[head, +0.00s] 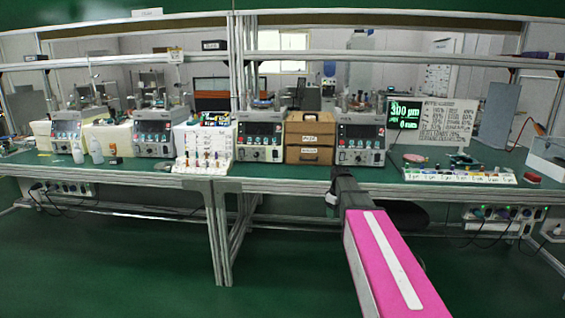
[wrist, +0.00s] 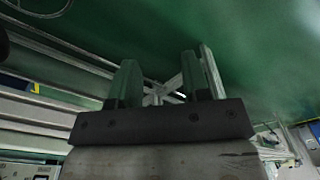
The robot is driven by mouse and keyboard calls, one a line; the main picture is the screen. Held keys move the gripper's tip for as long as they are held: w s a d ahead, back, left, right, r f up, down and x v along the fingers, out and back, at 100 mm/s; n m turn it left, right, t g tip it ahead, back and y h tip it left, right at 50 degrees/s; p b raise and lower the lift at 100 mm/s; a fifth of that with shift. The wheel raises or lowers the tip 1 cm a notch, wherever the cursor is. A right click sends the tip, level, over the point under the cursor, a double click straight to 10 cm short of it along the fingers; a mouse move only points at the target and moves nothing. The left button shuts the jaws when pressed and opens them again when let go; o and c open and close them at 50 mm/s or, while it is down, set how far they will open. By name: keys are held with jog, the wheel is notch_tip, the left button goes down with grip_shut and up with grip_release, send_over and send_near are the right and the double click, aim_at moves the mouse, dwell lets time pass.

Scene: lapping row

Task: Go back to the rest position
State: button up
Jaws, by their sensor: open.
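My gripper (wrist: 158,85) shows in the wrist view with its two fingers spread apart. Nothing is between the fingers. In the head view my pink arm reaches forward from the bottom right toward the bench's front edge, and its dark end stands in front of the bench. The fingers cannot be made out in the head view. The long green-topped bench (head: 300,176) runs across the picture beyond the arm.
On the bench stand several lapping control units (head: 260,136), brown drawers (head: 310,138), a white rack (head: 203,148) and a display (head: 404,113). A white tray (head: 460,174) lies at the right. Metal legs (head: 220,235) stand under the bench. The green floor (head: 110,265) at the left is clear.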

jog(key=s+a+f+m, duration=0.1)
jog(key=s+f+m, duration=0.3)
jog(key=s, duration=0.8)
jog(key=s+a+f+m, duration=0.2)
jog(key=s+f+m, duration=0.2)
jog(key=s+f, duration=0.5)
jog(key=s, duration=0.3)
jog(key=shift+f+m+g+h, duration=0.2)
jog(key=shift+m+g+h, duration=0.1)
jog(key=shift+a, duration=0.1)
dwell(0.9)
